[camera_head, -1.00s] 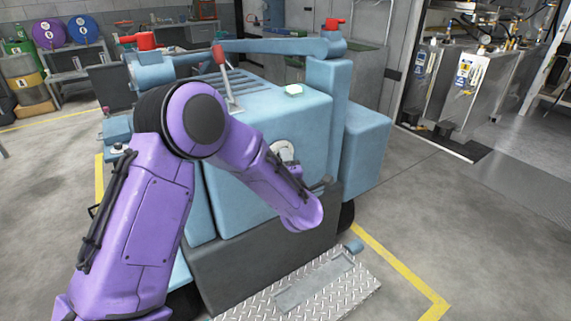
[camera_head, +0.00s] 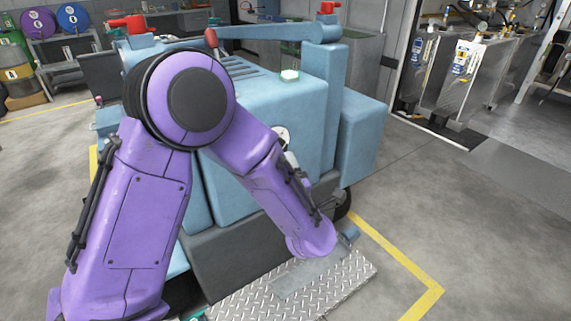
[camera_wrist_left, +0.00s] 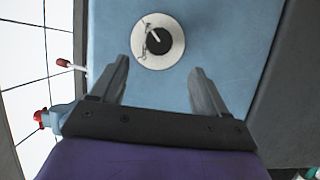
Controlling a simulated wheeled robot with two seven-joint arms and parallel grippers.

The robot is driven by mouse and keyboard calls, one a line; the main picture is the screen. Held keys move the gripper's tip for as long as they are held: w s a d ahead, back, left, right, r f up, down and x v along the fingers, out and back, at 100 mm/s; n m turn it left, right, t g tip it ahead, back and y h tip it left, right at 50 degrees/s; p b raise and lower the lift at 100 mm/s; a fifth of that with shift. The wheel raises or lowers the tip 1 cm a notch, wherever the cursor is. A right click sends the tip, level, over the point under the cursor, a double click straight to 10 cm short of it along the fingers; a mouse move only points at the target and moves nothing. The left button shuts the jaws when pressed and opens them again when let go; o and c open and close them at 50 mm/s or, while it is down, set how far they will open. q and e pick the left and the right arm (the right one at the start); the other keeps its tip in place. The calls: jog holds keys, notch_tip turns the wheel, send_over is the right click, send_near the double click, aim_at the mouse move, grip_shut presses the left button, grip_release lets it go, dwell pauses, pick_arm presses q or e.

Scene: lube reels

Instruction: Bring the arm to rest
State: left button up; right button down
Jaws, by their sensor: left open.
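My left arm (camera_head: 135,205) is purple and comes in from the left, bent at the elbow in front of a light blue machine (camera_head: 262,100). My left gripper (camera_wrist_left: 158,85) is open and empty in the left wrist view, its two dark fingers apart. A round white fitting with a dark centre (camera_wrist_left: 158,42) on the blue surface lies beyond the fingertips, and nothing is between the fingers. In the head view the fitting (camera_head: 281,136) is partly hidden by the forearm. I cannot make out the left fingers clearly there. My right gripper is in neither view.
A metal tread plate (camera_head: 325,283) lies at the machine's front. Yellow lines (camera_head: 405,262) mark the floor. A red-knobbed lever (camera_head: 211,40) stands on the machine's top. Steel tanks (camera_head: 470,85) stand at the right. Floor at the right is open.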

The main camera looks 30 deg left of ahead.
pick_arm(q)
jog(key=shift+s+d, duration=0.1)
jog(key=shift+s, duration=0.05)
dwell(0.3)
jog(key=s+d+f+m+g+h+p, duration=0.1)
jog(key=s+f+m+g+h+p, duration=0.1)
jog(key=s+f+m+h, duration=0.5)
jog(key=s+d+f+m+g+h+p, duration=0.1)
jog(key=s+f+m+h, duration=0.1)
jog(key=f+m, duration=0.9)
jog(key=s+a+f+m+g+p, duration=0.1)
jog(key=s+f+g, duration=0.2)
jog(key=s, duration=0.8)
jog(key=s+a+f+m+g+p, duration=0.1)
jog(key=s+f+g+p, duration=0.1)
jog(key=s+f, duration=0.6)
jog(key=s+g, duration=0.1)
jog(key=s, duration=0.1)
jog(key=shift+s+a+g, duration=0.15)
jog(key=shift+s+g, duration=0.15)
jog(key=shift+s, duration=0.05)
